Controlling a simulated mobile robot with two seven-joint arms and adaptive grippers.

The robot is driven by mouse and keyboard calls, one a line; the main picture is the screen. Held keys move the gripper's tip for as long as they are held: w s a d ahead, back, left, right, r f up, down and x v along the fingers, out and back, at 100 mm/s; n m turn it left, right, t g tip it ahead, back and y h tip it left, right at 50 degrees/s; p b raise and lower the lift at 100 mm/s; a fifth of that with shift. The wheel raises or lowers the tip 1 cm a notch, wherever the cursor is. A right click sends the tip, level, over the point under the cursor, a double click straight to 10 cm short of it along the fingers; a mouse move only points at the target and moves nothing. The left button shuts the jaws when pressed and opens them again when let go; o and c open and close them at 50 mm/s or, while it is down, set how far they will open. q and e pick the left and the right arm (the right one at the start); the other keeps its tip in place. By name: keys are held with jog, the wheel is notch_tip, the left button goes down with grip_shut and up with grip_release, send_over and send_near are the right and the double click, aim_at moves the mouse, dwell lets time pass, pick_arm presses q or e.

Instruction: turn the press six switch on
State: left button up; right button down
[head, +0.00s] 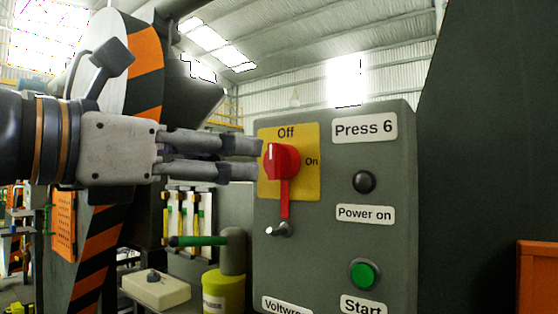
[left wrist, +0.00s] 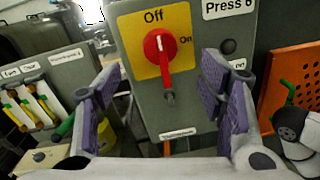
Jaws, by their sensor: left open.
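The press six switch (head: 282,162) is a red rotary knob with a long red arm hanging down, on a yellow plate (head: 308,186) marked Off at the top and On at the right. A small white mark on the knob is at its upper side, toward Off. The switch also shows in the left wrist view (left wrist: 158,48). My left gripper (head: 260,159) is open and empty, coming from the left with its fingertips at the plate's left edge in the head view. In the left wrist view its fingers stand either side of the switch, apart from it. My right gripper is not seen.
An orange box (head: 538,280) is at the right.

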aim_at(270, 158)
pick_arm(q)
jog(key=x, duration=0.9)
jog(key=shift+w+d, duration=0.1)
jog(key=shift+w, duration=0.05)
jog(key=c, duration=1.2)
